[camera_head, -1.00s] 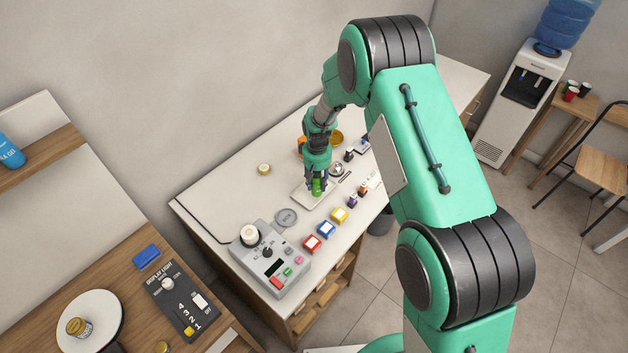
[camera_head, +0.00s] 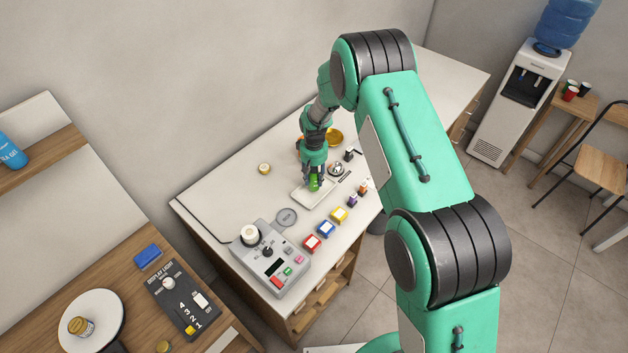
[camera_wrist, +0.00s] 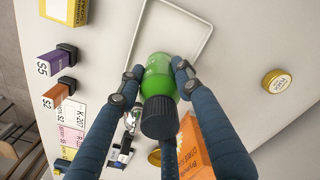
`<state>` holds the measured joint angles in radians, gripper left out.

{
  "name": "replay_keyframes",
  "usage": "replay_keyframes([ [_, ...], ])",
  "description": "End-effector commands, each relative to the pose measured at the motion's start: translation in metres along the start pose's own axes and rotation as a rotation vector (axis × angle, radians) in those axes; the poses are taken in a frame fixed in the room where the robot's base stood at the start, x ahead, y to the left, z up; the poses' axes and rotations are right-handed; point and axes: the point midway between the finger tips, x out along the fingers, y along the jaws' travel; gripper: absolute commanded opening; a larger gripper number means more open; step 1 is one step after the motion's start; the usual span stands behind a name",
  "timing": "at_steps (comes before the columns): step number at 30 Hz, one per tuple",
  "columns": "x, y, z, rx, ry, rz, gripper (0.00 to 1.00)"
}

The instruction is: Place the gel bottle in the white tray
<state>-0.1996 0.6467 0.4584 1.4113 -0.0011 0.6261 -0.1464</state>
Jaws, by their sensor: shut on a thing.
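The gel bottle is green with a black cap; in the wrist view the bottle (camera_wrist: 158,68) sits between the fingers, cap toward the camera. My gripper (camera_head: 314,184) is shut on it in the head view, and its fingers show around the bottle in the wrist view (camera_wrist: 158,75). The white tray (camera_head: 326,203) lies on the white counter, directly under or around the bottle. In the wrist view the tray's rim (camera_wrist: 207,42) shows beyond the bottle. I cannot tell whether the bottle's base touches the tray floor.
Yellow (camera_head: 340,214), blue (camera_head: 326,229) and red (camera_head: 312,243) boxes line the counter's front. A small jar (camera_head: 264,168) stands behind. An orange box (camera_wrist: 198,146) is near the fingers.

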Motion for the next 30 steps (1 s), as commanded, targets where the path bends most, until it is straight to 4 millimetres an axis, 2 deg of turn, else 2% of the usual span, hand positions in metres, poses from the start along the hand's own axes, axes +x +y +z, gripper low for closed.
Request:
replay_keyframes([
  [6,0.016,0.000,0.000,0.000,0.000,0.000,0.06],
  [19,0.021,0.000,0.000,0.000,0.000,0.000,0.06],
  [20,0.020,0.000,0.000,0.000,0.000,0.000,0.38],
  [22,0.020,0.000,0.000,0.000,0.000,0.000,0.52],
  [30,0.020,0.000,0.000,0.000,0.000,0.000,0.53],
])
